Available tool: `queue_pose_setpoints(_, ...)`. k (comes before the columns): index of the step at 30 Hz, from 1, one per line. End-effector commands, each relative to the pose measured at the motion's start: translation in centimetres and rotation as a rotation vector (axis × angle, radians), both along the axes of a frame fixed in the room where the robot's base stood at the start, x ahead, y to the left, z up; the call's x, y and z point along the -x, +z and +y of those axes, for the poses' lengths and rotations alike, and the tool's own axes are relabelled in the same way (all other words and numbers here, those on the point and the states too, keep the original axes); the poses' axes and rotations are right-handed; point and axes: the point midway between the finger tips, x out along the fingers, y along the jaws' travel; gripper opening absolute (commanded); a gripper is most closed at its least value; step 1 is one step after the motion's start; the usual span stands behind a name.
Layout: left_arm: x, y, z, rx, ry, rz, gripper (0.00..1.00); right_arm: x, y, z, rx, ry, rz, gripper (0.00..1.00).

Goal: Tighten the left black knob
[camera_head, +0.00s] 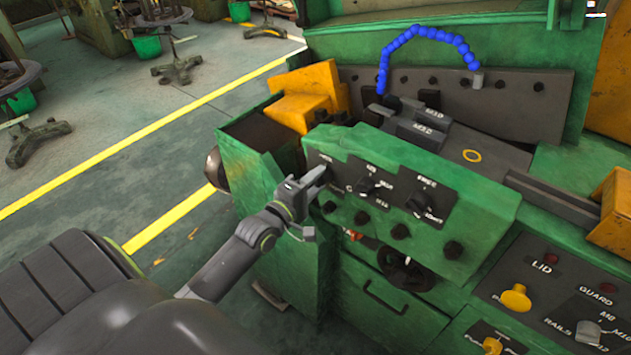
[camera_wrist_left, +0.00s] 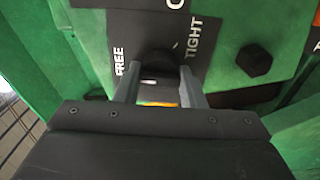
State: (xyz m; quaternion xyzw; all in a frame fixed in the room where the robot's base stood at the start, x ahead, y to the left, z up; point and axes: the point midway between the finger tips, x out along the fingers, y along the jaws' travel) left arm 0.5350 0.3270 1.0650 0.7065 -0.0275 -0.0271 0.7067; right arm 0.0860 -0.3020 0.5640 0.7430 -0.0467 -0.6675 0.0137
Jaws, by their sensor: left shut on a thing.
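The left black knob (camera_wrist_left: 157,64) sits on a dark label plate with FREE on its left and TIGHT on its right in the left wrist view. My left gripper (camera_head: 317,178) is at the left end of the green panel and hides most of that knob in the head view. In the left wrist view its two fingers (camera_wrist_left: 160,82) stand on either side of the knob, shut on it. The knob's exact pointing direction is hard to tell. My right gripper is not in view.
A middle black knob (camera_head: 368,188) and a right black knob (camera_head: 418,205) are on the same green panel (camera_head: 470,213). Black bolts (camera_head: 400,231) line its lower edge. A black handwheel (camera_head: 405,268) is below.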

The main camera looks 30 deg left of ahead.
Motion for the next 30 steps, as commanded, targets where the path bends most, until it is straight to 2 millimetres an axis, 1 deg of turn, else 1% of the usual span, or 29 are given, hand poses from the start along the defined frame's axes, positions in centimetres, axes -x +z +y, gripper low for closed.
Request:
queue_pose_setpoints(8,0.0,-0.1,0.0,-0.032,0.000,0.000,0.14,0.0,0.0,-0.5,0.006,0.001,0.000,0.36)
queue_pose_setpoints(14,0.0,-0.1,0.0,-0.132,-0.001,-0.008,0.14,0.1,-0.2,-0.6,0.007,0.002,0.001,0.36)
queue_pose_setpoints(30,0.0,-0.2,0.0,-0.621,-0.001,-0.046,0.14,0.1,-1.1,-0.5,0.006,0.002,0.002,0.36)
